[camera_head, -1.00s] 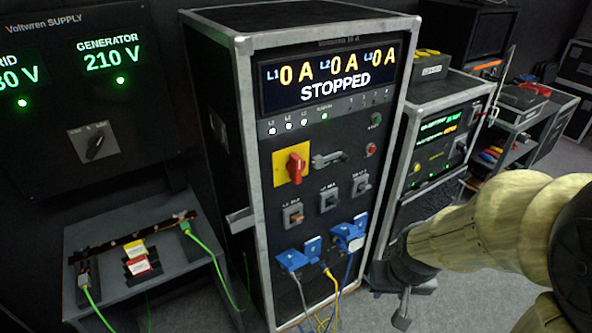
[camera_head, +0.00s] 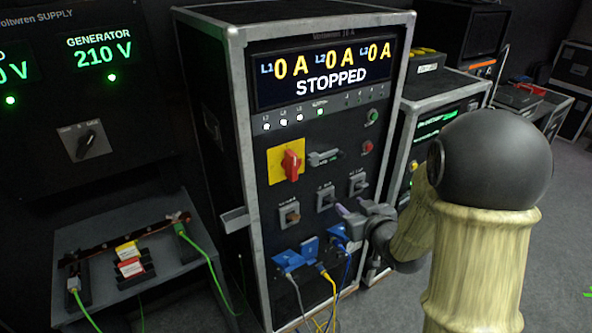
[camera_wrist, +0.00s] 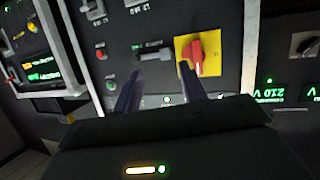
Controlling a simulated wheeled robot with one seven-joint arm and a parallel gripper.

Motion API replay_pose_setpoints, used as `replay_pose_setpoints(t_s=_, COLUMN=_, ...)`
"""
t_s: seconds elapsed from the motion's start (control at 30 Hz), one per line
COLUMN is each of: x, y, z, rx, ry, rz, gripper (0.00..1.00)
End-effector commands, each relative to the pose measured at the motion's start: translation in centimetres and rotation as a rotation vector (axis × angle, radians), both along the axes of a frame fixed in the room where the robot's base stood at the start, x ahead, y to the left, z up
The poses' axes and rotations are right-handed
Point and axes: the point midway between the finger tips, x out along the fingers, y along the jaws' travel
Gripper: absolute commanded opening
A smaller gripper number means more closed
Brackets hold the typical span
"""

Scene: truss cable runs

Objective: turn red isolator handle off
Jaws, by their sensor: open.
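The red isolator handle (camera_head: 291,165) sits on a yellow square plate (camera_head: 276,160) on the front of the tall rack cabinet, under the display reading STOPPED. In the head view the handle stands roughly upright. In the wrist view the red handle (camera_wrist: 197,54) shows just beyond the fingertip on the picture's right, with the yellow plate around it. My gripper (camera_head: 350,211) is to the right of and below the handle in the head view, in front of the lower switches. In the wrist view my gripper (camera_wrist: 158,82) is open, its two fingers apart and empty, not around the handle.
A grey lever (camera_head: 324,157) is just right of the handle. Green (camera_head: 373,116) and red (camera_head: 367,147) buttons are further right. Three small switches sit below, above blue plugs (camera_head: 288,262) with hanging cables. A low table (camera_head: 180,262) with a green cable stands left.

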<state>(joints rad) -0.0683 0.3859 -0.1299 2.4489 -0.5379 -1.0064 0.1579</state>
Motion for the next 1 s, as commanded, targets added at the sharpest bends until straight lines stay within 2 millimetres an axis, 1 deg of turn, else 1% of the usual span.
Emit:
replay_pose_setpoints(t_s=0.03, x=0.3, y=1.0, z=-0.2, rx=0.033, ry=-0.047, rz=0.046, gripper=0.42)
replay_pose_setpoints(t_s=0.13, x=0.4, y=2.6, z=0.5, rx=0.103, ry=-0.141, rz=0.132, gripper=0.42)
replay_pose_setpoints(t_s=0.2, x=0.3, y=3.5, z=1.0, rx=0.148, ry=-0.189, rz=0.18, gripper=0.42)
replay_pose_setpoints(t_s=0.3, x=0.1, y=4.1, z=1.5, rx=0.188, ry=-0.231, rz=0.224, gripper=0.42)
replay_pose_setpoints(t_s=0.43, x=-0.1, y=4.4, z=1.8, rx=0.204, ry=-0.248, rz=0.24, gripper=0.42)
replay_pose_setpoints(t_s=0.77, x=0.0, y=4.5, z=1.9, rx=0.203, ry=-0.247, rz=0.237, gripper=0.42)
replay_pose_setpoints(t_s=1.0, x=1.0, y=5.4, z=2.0, rx=0.201, ry=-0.247, rz=0.226, gripper=0.42)
